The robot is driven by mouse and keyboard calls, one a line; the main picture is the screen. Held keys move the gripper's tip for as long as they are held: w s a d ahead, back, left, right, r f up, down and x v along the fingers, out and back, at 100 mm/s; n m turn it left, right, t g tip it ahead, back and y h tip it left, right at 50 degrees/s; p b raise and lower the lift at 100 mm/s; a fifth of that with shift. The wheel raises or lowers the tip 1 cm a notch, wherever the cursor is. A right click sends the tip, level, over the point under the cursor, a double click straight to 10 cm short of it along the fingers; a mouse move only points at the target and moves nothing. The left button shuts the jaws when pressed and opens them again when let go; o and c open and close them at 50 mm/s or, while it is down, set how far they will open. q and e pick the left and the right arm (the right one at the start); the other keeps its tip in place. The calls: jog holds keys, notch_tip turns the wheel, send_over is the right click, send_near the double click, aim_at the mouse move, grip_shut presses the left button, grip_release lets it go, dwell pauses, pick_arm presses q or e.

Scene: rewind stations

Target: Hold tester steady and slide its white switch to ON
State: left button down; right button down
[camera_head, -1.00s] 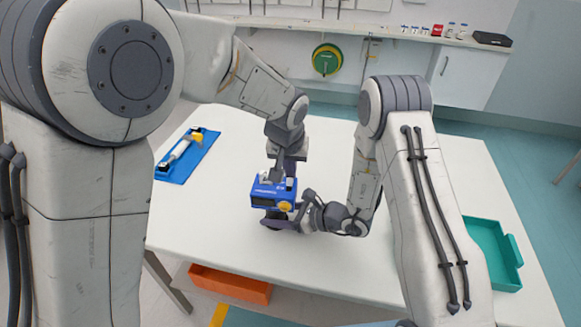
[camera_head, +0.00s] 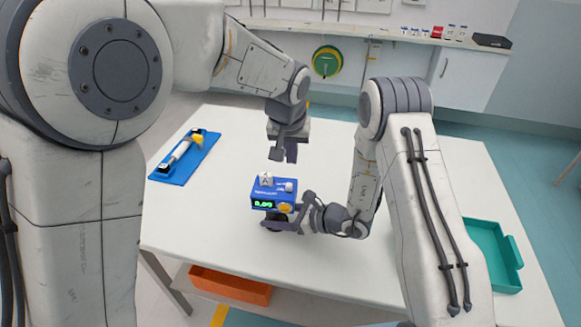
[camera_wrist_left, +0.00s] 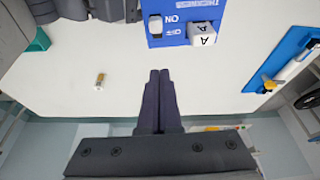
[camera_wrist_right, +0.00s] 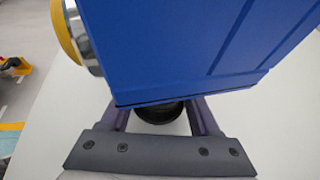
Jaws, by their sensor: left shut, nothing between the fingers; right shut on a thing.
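The blue tester (camera_head: 274,192) stands on the white table with its display (camera_head: 271,204) lit green. A yellow knob (camera_head: 285,208) is on its front. A white block marked A (camera_head: 265,179) and the white switch (camera_head: 289,186) are on top. The left wrist view shows the switch (camera_wrist_left: 155,25) beside the ON and OFF labels. My right gripper (camera_head: 283,226) is shut on the tester from the right, low down; its fingers also show in the right wrist view (camera_wrist_right: 160,114). My left gripper (camera_head: 284,156) is shut and empty, above and behind the tester, apart from it.
A blue tray (camera_head: 172,171) with a white and yellow tool lies at the table's left. A teal tray (camera_head: 505,262) is at the right. An orange bin (camera_head: 230,284) sits below the front edge. A small battery-like thing (camera_wrist_left: 100,81) lies on the table.

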pick_arm(q)
jog(key=v, duration=0.5)
jog(key=shift+s+r, duration=0.1)
jog(key=shift+r, duration=0.25)
pick_arm(e)
jog(key=shift+c, duration=0.2)
grip_release()
jog(key=shift+d, duration=0.1)
